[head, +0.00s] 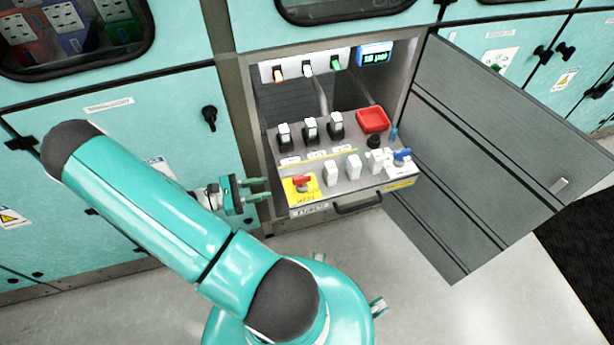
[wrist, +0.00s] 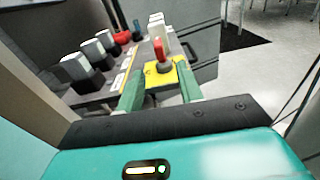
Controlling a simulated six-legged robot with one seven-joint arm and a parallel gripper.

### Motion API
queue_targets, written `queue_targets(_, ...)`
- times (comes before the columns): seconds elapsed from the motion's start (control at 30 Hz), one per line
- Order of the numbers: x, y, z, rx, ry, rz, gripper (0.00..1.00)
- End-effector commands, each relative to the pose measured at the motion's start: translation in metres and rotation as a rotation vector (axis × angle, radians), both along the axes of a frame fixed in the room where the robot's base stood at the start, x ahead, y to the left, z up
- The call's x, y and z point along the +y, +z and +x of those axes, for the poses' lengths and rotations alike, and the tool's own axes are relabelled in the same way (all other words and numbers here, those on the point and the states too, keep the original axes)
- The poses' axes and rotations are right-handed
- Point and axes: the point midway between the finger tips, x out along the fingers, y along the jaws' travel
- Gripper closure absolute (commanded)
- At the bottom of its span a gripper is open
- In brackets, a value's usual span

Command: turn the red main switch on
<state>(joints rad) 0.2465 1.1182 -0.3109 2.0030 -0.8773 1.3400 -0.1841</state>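The red main switch (head: 302,181) is a small red handle on a yellow plate (head: 300,195) at the front left corner of the pulled-out grey panel. In the wrist view the red switch (wrist: 158,48) stands on its yellow plate (wrist: 155,80), ahead of and between my two green fingers. My gripper (head: 268,188) is just left of the panel, its fingers pointing right towards the switch. In the wrist view my gripper (wrist: 160,72) is open, with nothing held. The fingers appear apart from the switch handle.
An open grey door (head: 480,150) stands to the right. The cabinet's frame post (head: 238,105) is close beside my gripper. Floor in front is clear.

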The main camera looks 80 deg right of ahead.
Motion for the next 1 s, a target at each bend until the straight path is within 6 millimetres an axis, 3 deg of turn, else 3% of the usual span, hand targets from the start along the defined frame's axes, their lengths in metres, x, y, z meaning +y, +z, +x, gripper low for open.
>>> queue_targets(0.27, -0.013, -0.006, -0.017, 0.049, 0.01, 0.0, 0.64)
queue_targets(0.8, -0.063, -0.006, -0.104, 0.047, 0.008, 0.0, 0.64)
queue_targets(1.0, -0.074, -0.006, -0.121, 0.046, 0.009, 0.001, 0.64)
